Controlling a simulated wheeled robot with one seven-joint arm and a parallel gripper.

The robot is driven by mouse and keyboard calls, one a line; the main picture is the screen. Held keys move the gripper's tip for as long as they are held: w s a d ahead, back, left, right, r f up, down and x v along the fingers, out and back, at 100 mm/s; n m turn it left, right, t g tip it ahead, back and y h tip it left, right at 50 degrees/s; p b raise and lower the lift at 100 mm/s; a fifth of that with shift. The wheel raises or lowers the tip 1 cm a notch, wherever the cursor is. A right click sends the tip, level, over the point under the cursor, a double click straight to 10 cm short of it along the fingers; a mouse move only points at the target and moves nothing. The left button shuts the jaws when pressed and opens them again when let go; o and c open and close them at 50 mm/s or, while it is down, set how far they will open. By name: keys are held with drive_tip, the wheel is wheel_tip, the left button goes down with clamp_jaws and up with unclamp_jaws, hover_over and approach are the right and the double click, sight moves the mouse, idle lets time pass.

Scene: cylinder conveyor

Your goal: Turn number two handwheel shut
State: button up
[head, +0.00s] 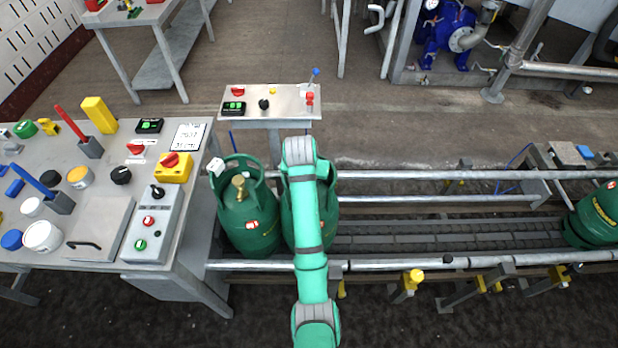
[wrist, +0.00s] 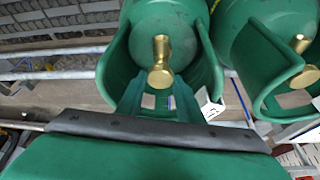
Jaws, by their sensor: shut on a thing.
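Two green gas cylinders stand side by side at the left end of the conveyor. The left cylinder (head: 250,228) shows a brass valve (head: 239,182) inside its collar. The second cylinder (head: 327,205) is largely covered by my green arm, whose end is over it. In the wrist view, one cylinder collar (wrist: 204,62) is at centre, around an upright brass valve (wrist: 161,65); the other cylinder (wrist: 262,62) is at right. My gripper (wrist: 150,130) shows as a green body with a dark edge, over the near side of the centre collar. No number two is readable.
A control bench (head: 100,200) with switches and pots stands at left. A small panel stand (head: 270,103) is behind the cylinders. Conveyor rails (head: 430,175) run right to another green cylinder (head: 598,215); the rollers between are clear. Blue pumps (head: 450,32) stand at the back.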

drive_tip(key=shift+m, duration=0.6)
drive_tip(key=o, duration=1.1)
drive_tip(key=shift+c, duration=0.2)
drive_tip(key=v, duration=0.7)
drive_tip(key=shift+a+r, duration=0.2)
drive_tip(key=shift+r, duration=0.05)
